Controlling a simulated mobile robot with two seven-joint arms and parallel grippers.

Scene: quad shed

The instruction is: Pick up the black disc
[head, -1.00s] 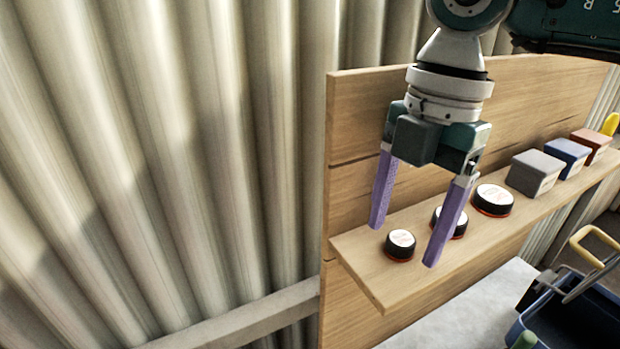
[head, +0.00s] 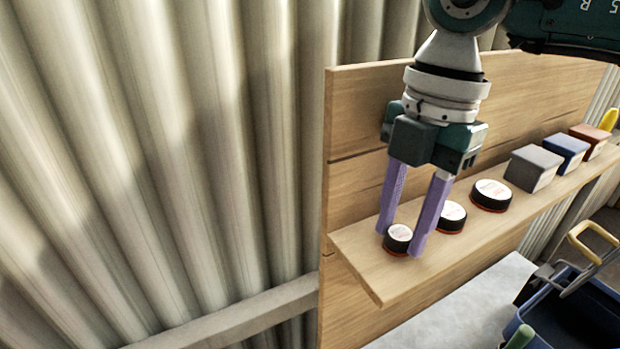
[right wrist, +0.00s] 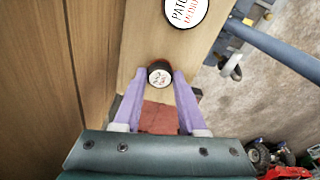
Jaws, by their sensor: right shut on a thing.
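Three black discs with white labelled tops and red-orange lower rims sit in a row on the wooden shelf (head: 372,271). The nearest and smallest black disc (head: 398,238) is between the purple fingers of my right gripper (head: 402,240), which is shut on it. In the right wrist view, that disc (right wrist: 160,75) lies between the tips of my right gripper (right wrist: 161,75). The disc looks still at shelf level. The middle disc (head: 452,217) stands just beside the right finger; I cannot tell if they touch. The larger disc (head: 491,195) is farther along. My left gripper is not in view.
A wooden back board (head: 350,140) rises behind the shelf. Grey (head: 535,168), blue (head: 566,153) and red-brown (head: 590,141) blocks stand farther along. A blue toolbox (head: 570,310) is below right. The shelf's near-left end is clear.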

